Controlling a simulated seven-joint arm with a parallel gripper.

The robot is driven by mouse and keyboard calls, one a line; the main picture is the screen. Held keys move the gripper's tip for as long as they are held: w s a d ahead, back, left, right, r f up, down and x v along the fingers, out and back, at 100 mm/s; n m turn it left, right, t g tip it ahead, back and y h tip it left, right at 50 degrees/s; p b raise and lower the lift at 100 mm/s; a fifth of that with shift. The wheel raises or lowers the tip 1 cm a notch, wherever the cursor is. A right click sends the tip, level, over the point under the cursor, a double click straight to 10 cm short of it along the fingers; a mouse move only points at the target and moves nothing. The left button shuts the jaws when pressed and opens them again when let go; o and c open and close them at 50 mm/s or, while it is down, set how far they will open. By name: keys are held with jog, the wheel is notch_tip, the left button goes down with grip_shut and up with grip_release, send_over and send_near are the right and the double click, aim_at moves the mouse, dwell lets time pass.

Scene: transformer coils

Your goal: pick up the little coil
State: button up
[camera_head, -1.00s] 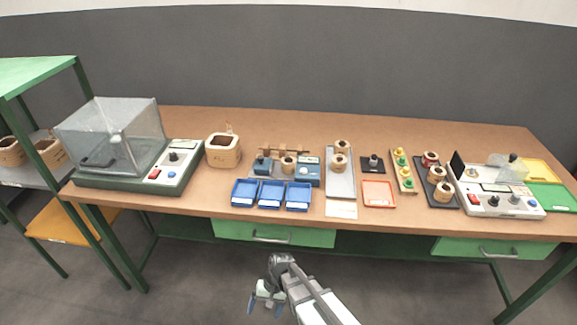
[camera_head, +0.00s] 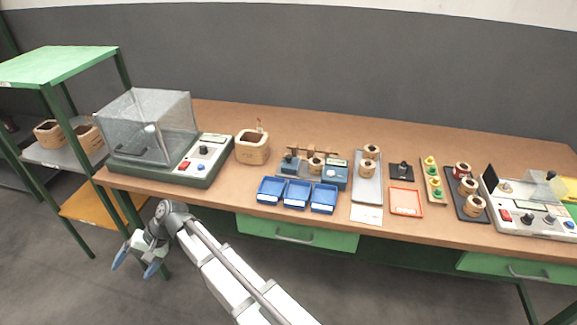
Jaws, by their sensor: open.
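Several little wooden coils show on the bench. One coil (camera_head: 316,165) stands on the small fixture behind the blue bins. Two coils, a rear one (camera_head: 371,152) and a nearer one (camera_head: 367,168), stand on the grey tray (camera_head: 366,193). Several more, such as this coil (camera_head: 467,187), stand in a row on a dark tray at the right. I cannot tell which one the task means. My gripper (camera_head: 136,268) is open and empty. It hangs in front of the bench at the lower left, apart from all coils, with its blue fingertips pointing down.
Blue bins (camera_head: 297,194) sit near the front edge.

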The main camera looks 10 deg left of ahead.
jog(key=w+a+r+n, duration=0.1)
jog(key=w+r+n, duration=0.2)
jog(key=w+r, duration=0.3)
jog(key=w+d+r+n+t+h, duration=0.1)
jog(key=w+d+r+n+t, duration=0.1)
jog(key=w+d, duration=0.6)
jog(key=w+d+r+n+t, duration=0.2)
jog(key=w+d, duration=0.2)
jog(key=w, duration=0.8)
jog(key=w+d+r+n+t+h, duration=0.1)
jog(key=w+d+r+n, duration=0.15)
jog(key=w+d, duration=0.7)
jog(key=w+d+r+n+t+h, duration=0.1)
jog(key=w+d+r+h, duration=0.15)
jog(key=w+d, duration=0.75)
jog(key=w+d+r+n+t+h, duration=0.1)
jog(key=w+d+r+n, duration=0.3)
jog(key=d, duration=1)
jog(key=m, duration=0.2)
send_over(316, 162)
jog(key=s, duration=0.2)
jog(key=f, duration=0.8)
jog(key=shift+w+d+f, duration=0.1)
jog(key=shift+w+d, duration=0.15)
jog(key=shift+d, duration=0.05)
jog(key=shift+a+f, duration=0.15)
jog(key=shift+f, duration=2.5)
jog(key=shift+c, duration=0.2)
